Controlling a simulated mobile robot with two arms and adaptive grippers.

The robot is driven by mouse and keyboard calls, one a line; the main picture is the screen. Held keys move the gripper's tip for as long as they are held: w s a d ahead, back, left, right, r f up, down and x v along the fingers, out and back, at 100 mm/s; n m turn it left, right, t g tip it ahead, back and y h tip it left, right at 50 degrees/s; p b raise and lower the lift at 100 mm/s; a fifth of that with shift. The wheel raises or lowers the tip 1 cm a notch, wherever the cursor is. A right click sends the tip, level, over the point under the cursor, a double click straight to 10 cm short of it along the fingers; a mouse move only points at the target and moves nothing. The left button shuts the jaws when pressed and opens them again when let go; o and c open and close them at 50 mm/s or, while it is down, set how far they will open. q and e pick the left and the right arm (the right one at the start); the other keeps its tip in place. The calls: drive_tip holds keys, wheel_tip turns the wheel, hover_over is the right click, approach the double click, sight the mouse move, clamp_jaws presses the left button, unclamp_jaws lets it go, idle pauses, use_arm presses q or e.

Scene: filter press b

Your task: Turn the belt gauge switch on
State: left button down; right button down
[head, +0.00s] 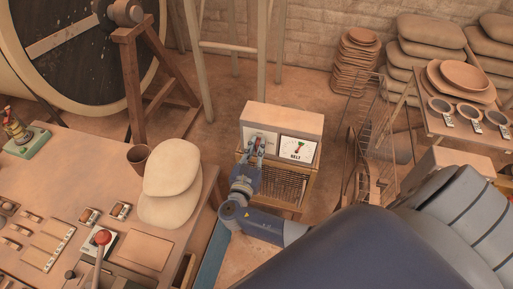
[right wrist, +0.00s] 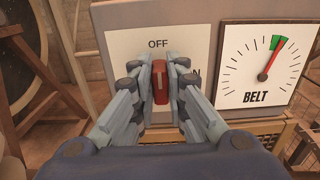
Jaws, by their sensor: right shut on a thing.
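The belt gauge (head: 298,148) is a white dial marked BELT on the front of a box-like cabinet. In the right wrist view the gauge (right wrist: 262,68) has its red needle tilted up and right, against the green band. Left of it is a pale switch plate (right wrist: 122,46) with OFF at the top and a partly hidden letter at the right. A red switch handle (right wrist: 160,88) stands roughly upright on the plate. My right gripper (right wrist: 162,80) is shut around the handle, with a finger on each side. It also shows in the head view (head: 257,150). My left gripper is not in view.
A workbench (head: 135,253) with controls stands at the left, holding two pale rounded slabs (head: 172,168) and a brown cup (head: 138,156). A wire rack (head: 362,150) stands right of the cabinet (head: 285,117). A large drum (head: 75,45) is behind at left.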

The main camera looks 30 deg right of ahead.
drive_tip(key=shift+s+d+f+m+b, duration=0.1)
drive_tip(key=shift+s+f+m+b, duration=0.1)
drive_tip(key=shift+m+b, duration=2.75)
drive_tip(key=shift+s+d+f+m+b, duration=0.15)
drive_tip(key=shift+f+m+b, duration=0.1)
drive_tip(key=shift+m+b, duration=2.7)
drive_tip(key=shift+s+d+f+m+b, duration=0.1)
drive_tip(key=shift+f+m+b, duration=0.1)
drive_tip(key=shift+m+b, duration=2.75)
drive_tip(key=shift+m, duration=0.25)
drive_tip(key=c, duration=1.6)
unclamp_jaws()
drive_tip(key=shift+r, duration=0.1)
